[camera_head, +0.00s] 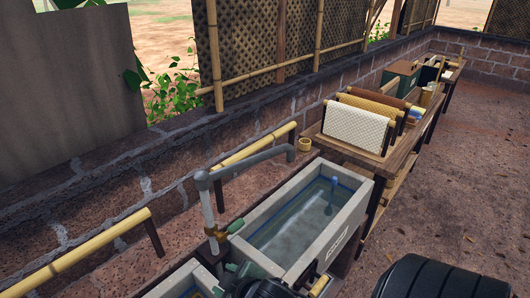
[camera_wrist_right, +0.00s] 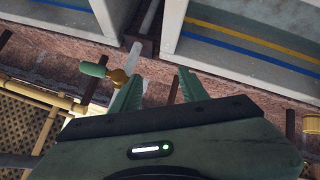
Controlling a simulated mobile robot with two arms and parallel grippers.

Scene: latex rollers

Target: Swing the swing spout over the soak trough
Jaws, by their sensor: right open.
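The swing spout (camera_head: 250,163) is a grey pipe on a pale upright riser (camera_head: 208,207). In the head view it runs along the wall side of the soak trough (camera_head: 352,210), its tip appearing beside the trough's far left corner, not over the water. A brass valve with a green handle (camera_head: 236,226) sits low on the riser; the handle also shows in the right wrist view (camera_wrist_right: 93,69). My right gripper (camera_wrist_right: 158,88) is open and empty, its fingers close to the valve and riser. The spout's arm is not clear in the wrist view. My left gripper is not in view.
A second trough (camera_head: 165,288) is partly visible at lower left. Bamboo rails (camera_head: 75,254) run along the low brick wall. A wooden table (camera_head: 400,160) with rollers (camera_head: 355,126) stands beyond the trough. Dirt floor (camera_head: 460,190) is open at right.

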